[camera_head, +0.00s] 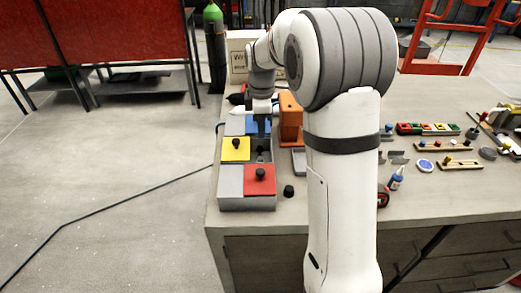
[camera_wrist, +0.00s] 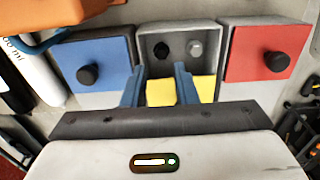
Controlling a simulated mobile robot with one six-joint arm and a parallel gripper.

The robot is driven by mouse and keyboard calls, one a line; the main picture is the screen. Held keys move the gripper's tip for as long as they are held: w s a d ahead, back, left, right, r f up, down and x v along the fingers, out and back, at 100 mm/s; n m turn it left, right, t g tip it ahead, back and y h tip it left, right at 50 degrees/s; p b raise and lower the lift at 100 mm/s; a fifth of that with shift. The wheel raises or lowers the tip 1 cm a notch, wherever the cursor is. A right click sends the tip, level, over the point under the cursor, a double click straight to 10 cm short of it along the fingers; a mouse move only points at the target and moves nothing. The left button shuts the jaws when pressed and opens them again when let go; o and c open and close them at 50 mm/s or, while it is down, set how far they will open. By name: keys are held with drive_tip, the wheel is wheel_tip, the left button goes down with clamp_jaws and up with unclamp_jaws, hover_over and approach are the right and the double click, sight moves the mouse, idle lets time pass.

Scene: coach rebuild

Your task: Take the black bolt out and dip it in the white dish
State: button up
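A grey box (camera_head: 230,190) stands at the table's left end, with blue (camera_head: 258,125), yellow (camera_head: 235,149) and red (camera_head: 259,179) knobbed lids. One compartment between blue and red is uncovered. In the wrist view, the black bolt (camera_wrist: 162,50) lies in this open compartment beside a grey round piece (camera_wrist: 195,48). My gripper (camera_wrist: 160,68) is open and empty, its blue fingers over the compartment's near side and the yellow lid (camera_wrist: 160,91). In the head view my gripper (camera_head: 262,125) is above the box, partly hidden by my arm. I cannot make out the white dish for certain.
An orange block (camera_head: 291,118) stands beside the box, with a grey tray (camera_head: 299,160) near it. A black round piece (camera_head: 288,191) lies by the red lid. A blue-and-white round item (camera_head: 425,165) and several small parts lie to the right. My arm hides the middle.

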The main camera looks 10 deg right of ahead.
sight(261, 147)
wheel_tip(261, 147, down, 7)
drive_tip(key=shift+r+p, duration=0.1)
drive_tip(key=shift+p, duration=0.45)
drive_tip(key=shift+s, duration=0.1)
drive_tip(key=shift+c, duration=0.5)
clamp_jaws()
